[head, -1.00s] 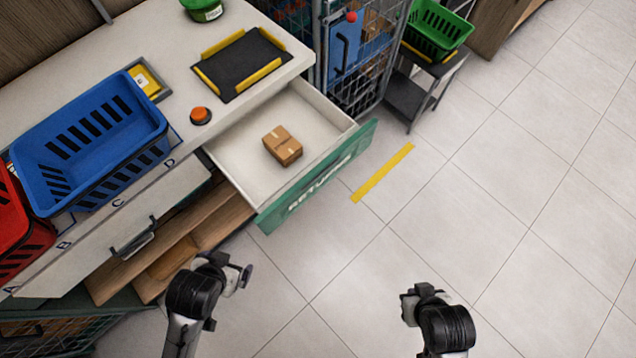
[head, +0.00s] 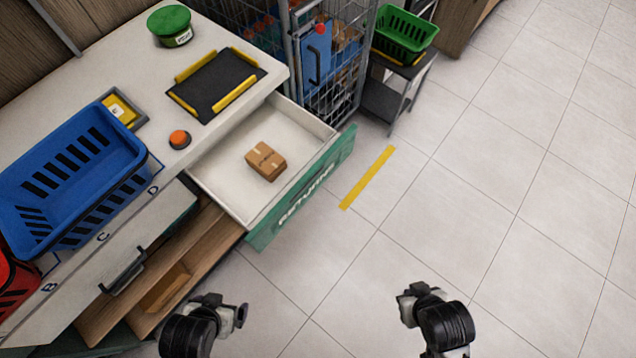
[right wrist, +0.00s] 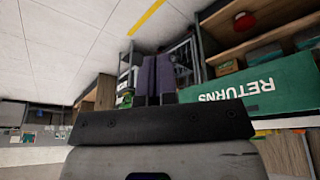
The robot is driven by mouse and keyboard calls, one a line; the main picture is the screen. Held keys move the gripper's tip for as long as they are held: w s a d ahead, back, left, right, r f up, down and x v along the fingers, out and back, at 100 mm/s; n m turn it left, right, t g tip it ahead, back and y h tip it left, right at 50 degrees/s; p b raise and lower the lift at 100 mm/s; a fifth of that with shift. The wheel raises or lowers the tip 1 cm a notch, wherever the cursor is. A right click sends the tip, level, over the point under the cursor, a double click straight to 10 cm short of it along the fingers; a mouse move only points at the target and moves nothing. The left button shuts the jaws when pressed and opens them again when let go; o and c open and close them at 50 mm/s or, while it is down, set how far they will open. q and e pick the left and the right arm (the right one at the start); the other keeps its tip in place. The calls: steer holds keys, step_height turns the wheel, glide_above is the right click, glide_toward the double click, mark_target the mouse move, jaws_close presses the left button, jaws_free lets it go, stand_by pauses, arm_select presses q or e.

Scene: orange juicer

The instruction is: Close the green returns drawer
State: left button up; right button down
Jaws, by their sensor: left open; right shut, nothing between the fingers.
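The returns drawer (head: 224,172) stands pulled out from the counter in the head view, with its green front (head: 302,188) facing the floor area. A small brown box (head: 265,161) lies inside it. The green front with its RETURNS lettering also shows at the right in the right wrist view (right wrist: 262,93). My left gripper (head: 240,312) is open, below the drawer in the picture and apart from it. My right gripper (head: 406,299) is to the lower right of the drawer front, also apart from it. Its fingers (right wrist: 155,78) are together and empty in the right wrist view.
A wire cage (head: 335,65) and a stand with a green basket (head: 404,34) are beyond the drawer. The tiled floor (head: 480,190) is clear at right.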

steer(key=w+d+f+n+t+b, duration=0.1)
steer(key=w+f+t+b, duration=0.1)
steer(key=w+f+b, duration=0.35)
steer(key=w+d+f+t+b, duration=0.1)
steer(key=w+d+f+b, duration=0.1)
steer(key=w+b, duration=0.55)
steer(key=m+t+y+b, duration=0.5)
steer(key=m+y+b, duration=0.3)
steer(key=m+y, duration=0.4)
glide_toward(328, 171)
steer(key=shift+n+y, duration=0.3)
steer(key=shift+y, duration=0.3)
steer(key=x, duration=0.2)
steer(key=b+x, duration=0.1)
steer(key=x, duration=0.1)
steer(key=f+b+x, duration=0.1)
steer(key=x, duration=0.1)
steer(key=shift+w+a, duration=0.1)
steer(key=shift+w, duration=0.25)
steer(key=shift+w+a+r+b, duration=0.1)
steer(key=shift+w+a+b, duration=0.2)
steer(key=shift+a+b, duration=0.05)
steer(key=shift+w, duration=0.1)
